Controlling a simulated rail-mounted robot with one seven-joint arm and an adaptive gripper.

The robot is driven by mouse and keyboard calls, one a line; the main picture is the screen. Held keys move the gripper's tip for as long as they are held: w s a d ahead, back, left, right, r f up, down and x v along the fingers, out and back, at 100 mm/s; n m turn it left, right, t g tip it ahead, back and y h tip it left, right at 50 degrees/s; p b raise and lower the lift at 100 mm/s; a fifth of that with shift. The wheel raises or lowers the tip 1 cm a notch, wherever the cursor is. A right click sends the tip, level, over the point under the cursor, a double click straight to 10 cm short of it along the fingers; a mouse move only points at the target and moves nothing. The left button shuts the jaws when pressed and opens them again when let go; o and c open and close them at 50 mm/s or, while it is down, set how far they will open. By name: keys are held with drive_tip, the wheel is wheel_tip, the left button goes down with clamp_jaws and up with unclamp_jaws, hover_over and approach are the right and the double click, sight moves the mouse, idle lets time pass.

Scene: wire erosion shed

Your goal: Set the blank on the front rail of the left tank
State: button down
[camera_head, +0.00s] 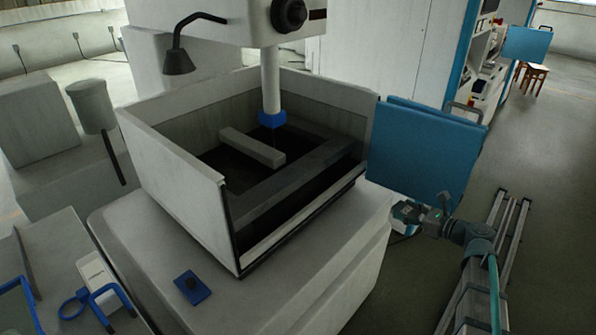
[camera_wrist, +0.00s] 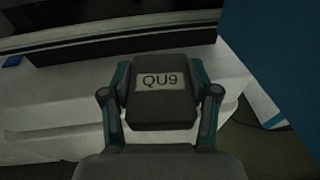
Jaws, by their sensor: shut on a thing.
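The blank (camera_wrist: 160,108) is a dark grey block with a white label reading QU9. In the wrist view my gripper (camera_wrist: 160,66) is shut on it, one teal finger on each side. In the head view my gripper (camera_head: 408,212) is at the right, beside the machine and outside the tank (camera_head: 172,155), below the blue panel. The tank is an open, light-walled box with its near side low. A dark grey front rail (camera_head: 292,183) runs across the tank just inside that side. The tank front (camera_wrist: 115,40) crosses the top of the wrist view.
A blue panel (camera_head: 425,150) stands at the tank's right corner. A blue-tipped head (camera_head: 272,118) hangs over the tank beside a light bar (camera_head: 252,148). A blue pad (camera_head: 192,287) lies on the machine's ledge. Blue tools (camera_head: 105,300) lie on a bench at lower left.

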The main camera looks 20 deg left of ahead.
drive_tip(key=w+a+r+n+g, duration=0.1)
drive_tip(key=w+a+r, duration=0.4)
drive_tip(key=a, duration=0.4)
drive_tip(key=w+a+r+y, duration=0.1)
drive_tip(key=w+a+r, duration=0.2)
drive_tip(key=a+r, duration=0.5)
drive_tip(key=w+a+r+n+g, duration=0.1)
drive_tip(key=w+a+r, duration=0.35)
drive_tip(key=a, duration=0.55)
drive_tip(key=p, duration=0.3)
hover_over(294, 171)
drive_tip(key=d, duration=0.1)
drive_tip(key=f, duration=0.7)
drive_tip(key=shift+w+d+f, duration=0.1)
drive_tip(key=shift+w, duration=0.25)
drive_tip(key=shift+s+a+f, duration=0.2)
drive_tip(key=shift+a+f, duration=0.05)
drive_tip(key=shift+f, duration=0.15)
drive_tip(key=shift+s+a+f, duration=0.2)
drive_tip(key=shift+f, duration=0.2)
drive_tip(key=shift+a+f+m+p, duration=0.15)
drive_tip(key=shift+f+m+p, duration=0.2)
drive_tip(key=shift+f, duration=1.35)
drive_tip(key=shift+f, duration=0.1)
drive_tip(key=shift+c, duration=1.4)
unclamp_jaws()
drive_tip(key=shift+s, duration=0.1)
